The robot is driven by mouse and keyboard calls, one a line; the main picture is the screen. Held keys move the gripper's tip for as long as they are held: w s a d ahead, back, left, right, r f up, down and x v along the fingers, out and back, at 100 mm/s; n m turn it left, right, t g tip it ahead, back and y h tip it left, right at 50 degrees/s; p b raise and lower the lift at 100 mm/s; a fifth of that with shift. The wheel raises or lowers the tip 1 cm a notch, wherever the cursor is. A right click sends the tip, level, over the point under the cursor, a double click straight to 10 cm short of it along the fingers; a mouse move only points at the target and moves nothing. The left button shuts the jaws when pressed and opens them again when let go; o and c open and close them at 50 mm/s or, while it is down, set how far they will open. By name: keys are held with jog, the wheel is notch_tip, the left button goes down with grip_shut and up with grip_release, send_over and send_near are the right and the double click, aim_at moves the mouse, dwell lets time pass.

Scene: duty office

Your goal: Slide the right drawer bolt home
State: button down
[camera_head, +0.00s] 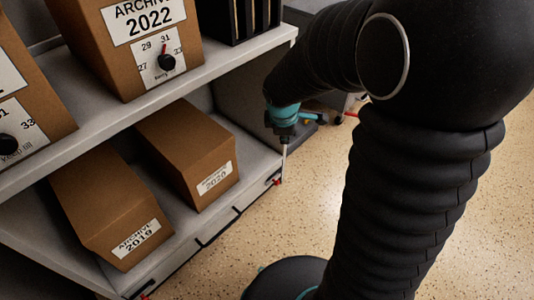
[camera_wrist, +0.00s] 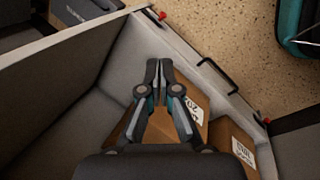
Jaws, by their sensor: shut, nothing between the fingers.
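The drawer front (camera_head: 205,235) runs along the lower edge of the shelf unit. Its right bolt, with a red knob (camera_head: 276,182), is at the right end; this red knob appears at the top of the wrist view (camera_wrist: 162,16). I cannot tell how far the bolt is slid. My gripper (camera_head: 284,139) points down above and near the right end of the drawer, apart from the knob. In the wrist view my gripper (camera_wrist: 159,68) has its fingertips together and empty, over the lower shelf board. A dark handle (camera_wrist: 215,75) is on the drawer front.
Another red knob (camera_wrist: 267,121) marks the drawer's left end. Boxes labelled 2020 (camera_head: 188,150) and 2019 (camera_head: 105,205) stand on the lower shelf. The upper shelf board (camera_head: 225,65) bears the 2022 box (camera_head: 130,45). Speckled floor (camera_head: 300,220) in front is open.

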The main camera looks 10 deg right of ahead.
jog(key=w+a+f+n, duration=0.2)
jog(key=f+n, duration=0.4)
jog(key=f, duration=0.6)
jog(key=w+a+f+n+g, duration=0.1)
jog(key=w+f+n, duration=0.3)
jog(key=f, duration=0.9)
jog(key=shift+a+n+g, duration=0.3)
jog(key=shift+a+n, duration=0.1)
jog(key=shift+n, duration=0.8)
jog(key=shift+f, duration=0.1)
jog(key=b, duration=0.4)
send_near(275, 182)
jog(key=s+a+f, duration=0.2)
jog(key=s+f, duration=0.2)
jog(key=f, duration=0.2)
jog(key=shift+w+d+f, duration=0.35)
jog(key=shift+w+d, duration=0.25)
jog(key=shift+w, duration=0.2)
jog(key=shift+w+d+f, duration=0.3)
jog(key=shift+w+d, duration=0.35)
jog(key=shift+w, duration=0.15)
